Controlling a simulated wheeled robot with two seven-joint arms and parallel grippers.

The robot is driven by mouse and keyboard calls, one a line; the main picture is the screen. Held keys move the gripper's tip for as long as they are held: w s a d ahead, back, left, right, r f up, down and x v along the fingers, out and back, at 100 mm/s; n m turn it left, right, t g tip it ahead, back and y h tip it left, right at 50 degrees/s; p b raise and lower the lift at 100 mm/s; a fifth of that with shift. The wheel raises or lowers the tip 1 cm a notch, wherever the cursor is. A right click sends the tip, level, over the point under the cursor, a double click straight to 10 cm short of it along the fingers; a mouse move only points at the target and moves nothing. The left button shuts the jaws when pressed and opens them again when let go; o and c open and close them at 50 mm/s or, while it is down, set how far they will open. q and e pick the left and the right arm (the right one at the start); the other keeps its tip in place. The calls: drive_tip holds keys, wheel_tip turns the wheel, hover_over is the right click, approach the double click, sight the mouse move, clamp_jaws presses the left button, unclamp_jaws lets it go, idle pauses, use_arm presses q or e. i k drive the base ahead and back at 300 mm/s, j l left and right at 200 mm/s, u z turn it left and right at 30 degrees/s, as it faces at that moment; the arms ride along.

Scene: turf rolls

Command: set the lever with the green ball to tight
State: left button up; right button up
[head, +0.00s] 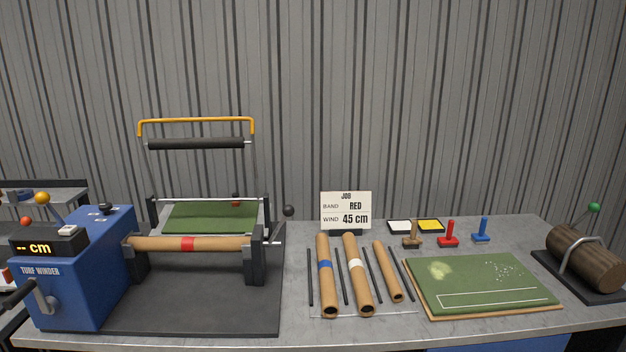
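The green ball (594,207) tops a thin lever at the far right of the head view. The lever leans up and to the right from behind a brown, log-like roller (584,258). The roller lies on a dark base plate (572,286) with a grey bent bar (570,254) over its near left end. The lever's foot is hidden behind the roller. I see no tight or loose marking, so I cannot tell which setting the lever is at. Neither of my grippers is in view.
A blue turf winder (85,285) with red and yellow ball levers stands at left. A job card (346,211) reads band red, wind 45 cm. Cardboard tubes (357,275), stamps (448,234) and a turf board (483,283) lie between. Little bare table separates board and roller base.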

sight(593, 206)
drive_tip(key=z, duration=1.45)
drive_tip(key=i+l+z, duration=0.5)
drive_tip(key=i, duration=0.2)
drive_tip(key=i+l+z, duration=0.1)
drive_tip(key=i+z, duration=0.15)
drive_tip(key=i, duration=0.15)
